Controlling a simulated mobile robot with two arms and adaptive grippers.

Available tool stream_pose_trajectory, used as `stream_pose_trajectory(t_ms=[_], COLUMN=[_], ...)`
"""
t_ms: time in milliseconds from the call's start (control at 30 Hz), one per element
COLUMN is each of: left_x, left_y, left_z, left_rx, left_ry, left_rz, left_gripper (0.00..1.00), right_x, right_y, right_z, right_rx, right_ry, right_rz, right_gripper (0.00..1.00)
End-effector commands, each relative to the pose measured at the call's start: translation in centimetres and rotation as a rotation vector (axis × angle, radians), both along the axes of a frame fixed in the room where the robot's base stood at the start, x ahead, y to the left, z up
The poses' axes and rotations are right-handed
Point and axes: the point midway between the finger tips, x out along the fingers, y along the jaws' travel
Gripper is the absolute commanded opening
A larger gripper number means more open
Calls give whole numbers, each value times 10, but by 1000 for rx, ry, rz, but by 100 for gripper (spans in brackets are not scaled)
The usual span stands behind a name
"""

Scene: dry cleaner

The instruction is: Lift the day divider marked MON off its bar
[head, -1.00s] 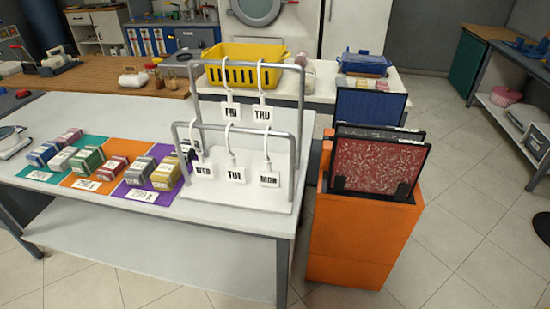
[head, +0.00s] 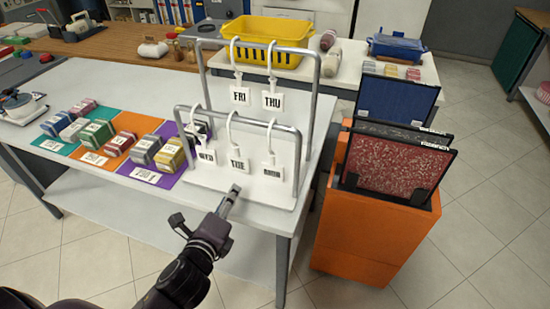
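The MON divider (head: 273,172) is a white tag with a hook, hanging at the right end of the low front bar (head: 257,122) of a grey rack; its small print is blurred. The TUE divider (head: 238,165) hangs to its left, with the WED divider (head: 207,157) further left. The FRI divider (head: 240,96) and THU divider (head: 272,101) hang on the taller back bar. My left gripper (head: 233,191) is in front of the rack, below TUE and lower left of MON, apart from MON. Its fingers show edge-on, so their opening is unclear. My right gripper is out of view.
Coloured mats with several small boxes (head: 172,154) lie left of the rack on the white table (head: 75,180). An orange bin (head: 360,235) with upright panels stands close to the right. A yellow basket (head: 265,40) sits behind.

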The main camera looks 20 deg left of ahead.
Motion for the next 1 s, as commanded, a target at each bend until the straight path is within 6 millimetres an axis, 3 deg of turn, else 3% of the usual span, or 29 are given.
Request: stream_pose_trajectory(t_ms=[200, 400, 567, 1000], left_x=[27, 31, 35, 75], left_y=[-34, -63, -71, -77], left_z=[42, 57, 60, 65], left_rx=[570, 938, 1022, 1020], left_ry=[-187, -311, -340, -340], left_rz=[-290, -449, -481, -478], left_gripper=[30, 30, 30, 30], right_x=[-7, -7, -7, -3], right_y=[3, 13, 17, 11], right_z=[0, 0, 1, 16], right_rx=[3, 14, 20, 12], right_ry=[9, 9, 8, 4], right_rz=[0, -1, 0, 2], right_gripper=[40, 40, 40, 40])
